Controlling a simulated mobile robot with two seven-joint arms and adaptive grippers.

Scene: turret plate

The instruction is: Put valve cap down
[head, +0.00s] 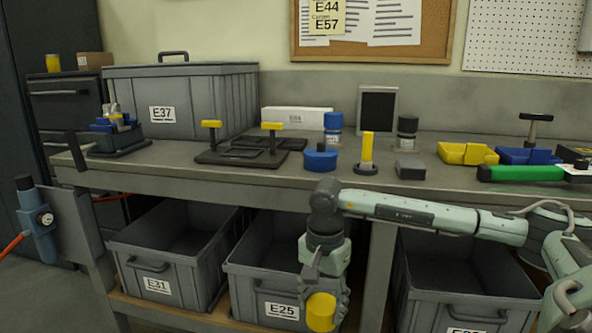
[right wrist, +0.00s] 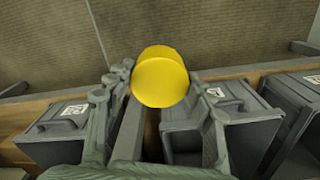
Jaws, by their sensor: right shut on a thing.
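The yellow valve cap (head: 321,312) is a short round cylinder. My right gripper (head: 324,297) is shut on it and points down, in front of the workbench and below its top. In the right wrist view the cap (right wrist: 159,80) sits between the two fingers of the gripper (right wrist: 165,88), one on each side. A dark turret plate (head: 222,158) with two yellow-topped handles lies on the bench, well above and to the left of the gripper. My left gripper is not in view.
Grey bins labelled E31 (head: 165,262) and E25 (head: 250,270) stand on the lower shelf; the E25 bin is beside and behind the gripper. The bench edge (head: 270,196) is above. A blue round part (head: 320,160), yellow tray (head: 466,154) and green-handled tool (head: 525,173) occupy the top.

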